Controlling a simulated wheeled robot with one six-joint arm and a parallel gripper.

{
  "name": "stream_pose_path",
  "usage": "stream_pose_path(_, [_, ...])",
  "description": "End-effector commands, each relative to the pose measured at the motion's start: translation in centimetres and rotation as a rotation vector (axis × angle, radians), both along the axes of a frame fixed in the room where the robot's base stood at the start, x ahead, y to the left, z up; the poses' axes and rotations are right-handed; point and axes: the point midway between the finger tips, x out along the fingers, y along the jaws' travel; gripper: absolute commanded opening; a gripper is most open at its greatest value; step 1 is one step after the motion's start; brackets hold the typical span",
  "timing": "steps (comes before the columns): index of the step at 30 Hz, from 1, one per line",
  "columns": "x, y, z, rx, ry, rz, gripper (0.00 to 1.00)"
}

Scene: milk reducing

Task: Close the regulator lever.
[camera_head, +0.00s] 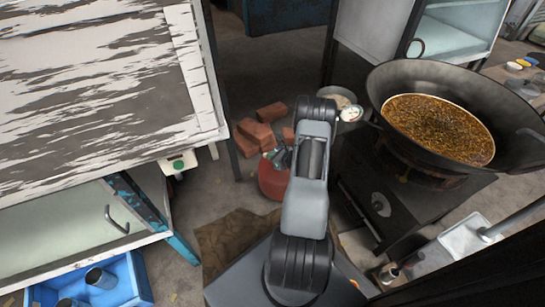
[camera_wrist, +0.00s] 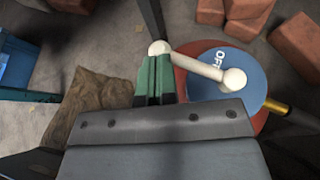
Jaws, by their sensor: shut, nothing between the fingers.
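The regulator lever (camera_wrist: 197,62) is a cream bar with a round knob at each end. In the wrist view it runs from a pivot on a blue disc (camera_wrist: 222,90) marked "OFF" out to the upper left. The disc sits on top of a red cylinder (camera_head: 272,184), which stands on the floor in the head view, partly hidden by my arm. My gripper (camera_wrist: 156,66) has green fingers pressed together and empty. Its tips are just below the lever's outer knob (camera_wrist: 159,48), left of the disc. I cannot tell whether they touch it.
Loose bricks (camera_head: 271,112) lie behind the cylinder. A brown sack (camera_head: 235,238) lies on the floor to its left. A worn white table (camera_head: 90,80) fills the left. A large wok (camera_head: 440,115) stands on a stove at the right. A brass nozzle (camera_wrist: 278,106) sticks out beside the disc.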

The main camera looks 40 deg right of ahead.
Motion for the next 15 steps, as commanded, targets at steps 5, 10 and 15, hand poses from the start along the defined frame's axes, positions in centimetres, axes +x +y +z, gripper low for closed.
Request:
stream_pose_path(5, [0.00, -0.01, 0.01, 0.000, 0.000, 0.000, 0.00])
stream_pose_path(10, [-0.04, -0.05, 0.00, 0.000, 0.000, 0.000, 0.00])
stream_pose_path(15, [-0.27, -0.38, -0.01, -0.001, 0.000, 0.000, 0.00])
